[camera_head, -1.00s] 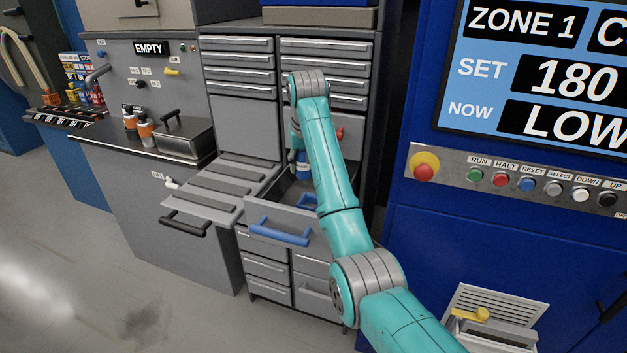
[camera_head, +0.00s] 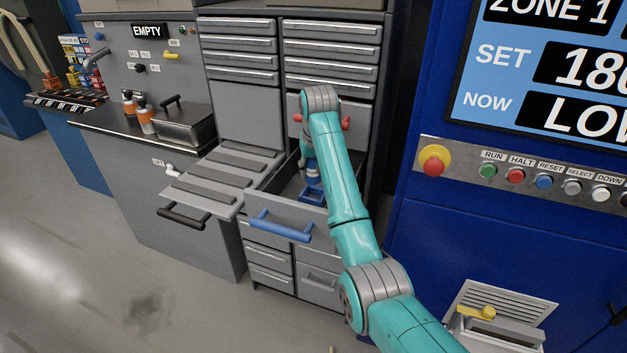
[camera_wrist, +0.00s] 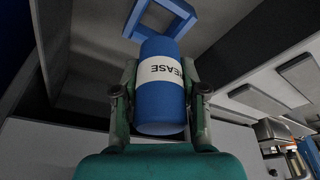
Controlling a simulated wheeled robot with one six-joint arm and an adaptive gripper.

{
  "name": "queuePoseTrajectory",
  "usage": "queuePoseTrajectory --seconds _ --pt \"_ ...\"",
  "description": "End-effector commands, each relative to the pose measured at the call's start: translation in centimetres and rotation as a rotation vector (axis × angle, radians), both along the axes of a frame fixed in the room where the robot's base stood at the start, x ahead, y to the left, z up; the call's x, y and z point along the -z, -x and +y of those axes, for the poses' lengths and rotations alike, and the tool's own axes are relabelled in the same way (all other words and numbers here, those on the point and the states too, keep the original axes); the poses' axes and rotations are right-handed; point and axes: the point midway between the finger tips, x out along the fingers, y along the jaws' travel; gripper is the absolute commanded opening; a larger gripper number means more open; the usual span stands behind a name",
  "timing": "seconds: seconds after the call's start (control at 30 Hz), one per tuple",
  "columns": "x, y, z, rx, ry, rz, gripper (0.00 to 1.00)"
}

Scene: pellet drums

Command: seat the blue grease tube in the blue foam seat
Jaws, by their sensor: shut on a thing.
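The blue grease tube (camera_wrist: 161,108), with a white label reading "EASE", is held between the two fingers of my gripper (camera_wrist: 160,100) in the wrist view. In the head view the tube (camera_head: 313,178) shows as a small blue piece below my wrist, over the open drawer; my arm hides most of my gripper there. The blue foam seat (camera_wrist: 158,14) is a square blue frame just beyond the tube's far end in the wrist view. It also shows in the drawer (camera_head: 312,195), just below the tube. I cannot tell whether they touch.
The open drawer has a blue handle (camera_head: 280,230) and raised walls around the seat. A grey slatted shelf (camera_head: 222,180) sits to its left. The blue machine with a button panel (camera_head: 530,175) stands close on the right. A metal box (camera_head: 186,124) lies on the counter.

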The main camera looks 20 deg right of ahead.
Motion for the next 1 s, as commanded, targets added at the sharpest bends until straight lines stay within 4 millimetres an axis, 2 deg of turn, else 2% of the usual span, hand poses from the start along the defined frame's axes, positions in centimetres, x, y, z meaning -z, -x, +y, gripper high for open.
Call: queuePoseTrajectory --seconds 0.27,0.73,0.77,0.8,0.83,1.0 --pt "4.0 0.6 0.1 0.0 0.0 0.001 0.0" --pt "4.7 0.7 0.1 0.0 0.0 0.0 0.0" --pt "4.6 0.7 0.1 0.0 0.0 0.0 0.5" --pt "4.6 0.7 0.1 0.0 0.0 0.0 0.6" --pt "4.6 0.7 0.1 0.0 0.0 0.0 0.67" --pt "4.6 0.7 0.1 0.0 0.0 0.0 0.67"
